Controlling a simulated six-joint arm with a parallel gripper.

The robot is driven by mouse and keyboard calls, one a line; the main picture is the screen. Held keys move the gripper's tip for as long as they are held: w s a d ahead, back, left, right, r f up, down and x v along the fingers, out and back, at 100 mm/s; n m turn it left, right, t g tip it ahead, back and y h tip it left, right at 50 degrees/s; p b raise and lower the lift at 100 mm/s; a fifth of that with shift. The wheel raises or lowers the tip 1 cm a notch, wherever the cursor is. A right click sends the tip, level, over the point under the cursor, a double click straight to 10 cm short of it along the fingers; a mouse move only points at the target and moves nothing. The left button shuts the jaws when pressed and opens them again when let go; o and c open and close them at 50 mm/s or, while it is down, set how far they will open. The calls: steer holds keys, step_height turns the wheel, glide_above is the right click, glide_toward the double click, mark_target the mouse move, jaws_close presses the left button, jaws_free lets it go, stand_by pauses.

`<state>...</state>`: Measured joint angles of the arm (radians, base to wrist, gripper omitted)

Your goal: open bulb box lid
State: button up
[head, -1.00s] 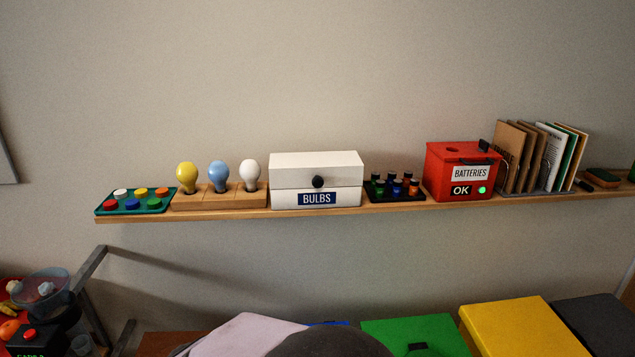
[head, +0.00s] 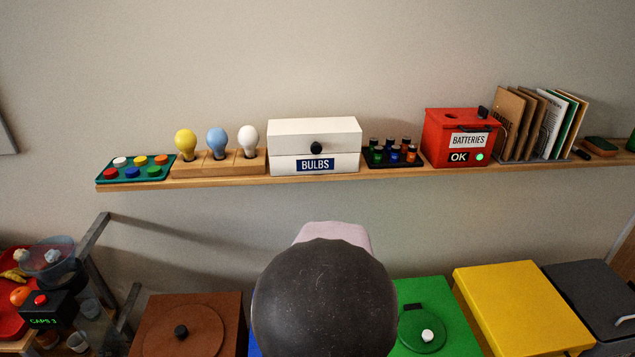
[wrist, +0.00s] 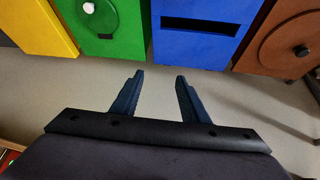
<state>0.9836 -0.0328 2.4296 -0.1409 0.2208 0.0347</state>
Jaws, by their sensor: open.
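The white bulb box (head: 290,163) with its BULBS label stands on the wall shelf in the head view. Its lid (head: 290,130) is down, and a black round knob (head: 316,149) is on the lid's front. My gripper is not visible in the head view; the dark rounded part of my arm fills the lower middle, below the shelf. In the wrist view my gripper (wrist: 158,80) is open and empty, its two dark blue fingers apart over bare floor. The bulb box is not in the wrist view.
On the shelf (head: 215,176), a bulb stand (head: 240,166) is left of the box and small bottles (head: 393,155) right, then the red batteries box (head: 458,125). Below are brown (head: 225,305), green (head: 455,320) and yellow (head: 520,300) bins; a blue bin (wrist: 200,45) shows in the wrist view.

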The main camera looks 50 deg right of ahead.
steer(key=w+d+r+t+h, duration=0.4)
steer(key=w+d+r, duration=0.35)
steer(key=r, duration=0.25)
steer(key=n+t+h, duration=0.1)
steer(key=t+h, duration=0.3)
steer(key=t, duration=0.2)
glide_toward(316, 148)
steer(key=shift+p+x, duration=1.6)
steer(key=shift+x, duration=2.3)
jaws_close()
